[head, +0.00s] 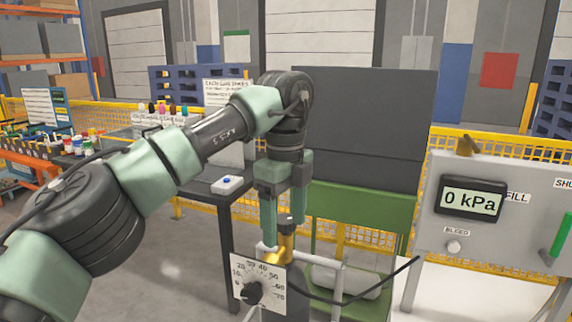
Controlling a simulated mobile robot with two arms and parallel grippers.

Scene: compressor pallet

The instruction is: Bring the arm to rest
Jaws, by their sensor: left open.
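My left arm comes in from the left and bends down at the middle of the head view. My left gripper (284,230) points downward and is open. Its two green fingers are around or just behind the top of a brass fitting (284,246); I cannot tell whether either finger touches it. The fitting stands above a white dial plate (259,285) with a black pointer knob. My right gripper is not in view.
A grey panel (425,225) at the right carries a display (470,199) reading 0 kPa and a green handle (561,238). A black hose (385,284) curves right of the fitting. A dark table (205,188) holds a small white box with a blue button (227,184). Yellow mesh fencing runs behind.

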